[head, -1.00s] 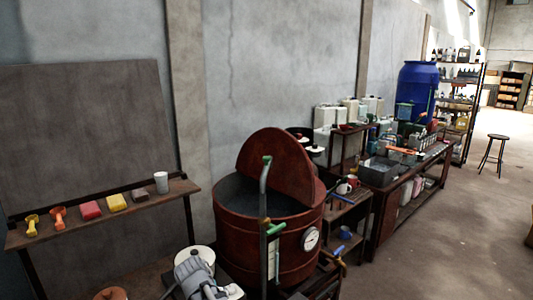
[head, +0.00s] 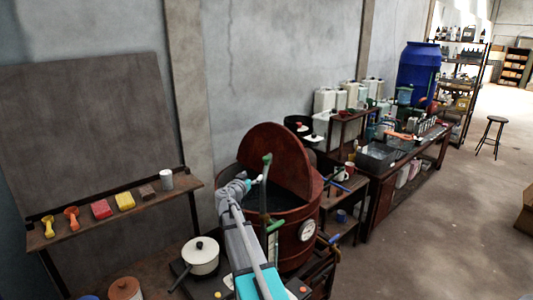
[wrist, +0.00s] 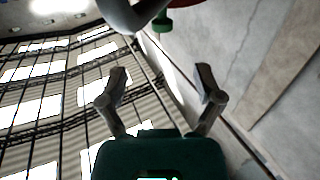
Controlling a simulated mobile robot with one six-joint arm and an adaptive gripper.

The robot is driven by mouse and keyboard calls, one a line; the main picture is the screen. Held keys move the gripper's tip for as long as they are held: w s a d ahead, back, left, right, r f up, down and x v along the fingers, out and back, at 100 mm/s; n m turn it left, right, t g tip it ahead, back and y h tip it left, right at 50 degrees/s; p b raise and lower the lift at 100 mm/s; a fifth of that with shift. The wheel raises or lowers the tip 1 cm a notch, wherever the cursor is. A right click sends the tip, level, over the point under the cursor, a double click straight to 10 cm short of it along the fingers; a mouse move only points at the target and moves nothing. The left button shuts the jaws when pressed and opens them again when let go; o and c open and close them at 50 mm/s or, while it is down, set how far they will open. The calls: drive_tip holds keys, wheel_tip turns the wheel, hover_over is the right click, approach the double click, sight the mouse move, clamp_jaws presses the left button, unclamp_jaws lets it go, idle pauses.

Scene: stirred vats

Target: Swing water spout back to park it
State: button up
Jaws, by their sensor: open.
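In the wrist view a grey curved pipe (wrist: 132,14) with a green tip (wrist: 162,22) crosses the top, beyond my fingers. My gripper (wrist: 162,72) is open with nothing between its fingers. In the head view my gripper (head: 246,184) is at the vat's left side, just left of the spout pipe. I cannot tell whether it touches the pipe.
The vat's half lid (head: 283,152) stands raised at the back. A white lidded pot (head: 201,258) stands left of the vat. A wall shelf (head: 95,228) with scoops and coloured blocks is at the left. A workbench (head: 377,205) runs along the wall at the right, with open floor beside it.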

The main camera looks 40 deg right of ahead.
sight(265, 160)
drive_tip(key=shift+w+d+r, duration=0.25)
drive_tip(key=shift+d+r, duration=0.05)
drive_tip(key=shift+r, duration=0.25)
drive_tip(key=x, duration=1.3)
drive_tip(key=shift+w+d+r, duration=0.15)
drive_tip(key=shift+w+d, duration=0.1)
drive_tip(key=shift+d, duration=0.1)
clamp_jaws()
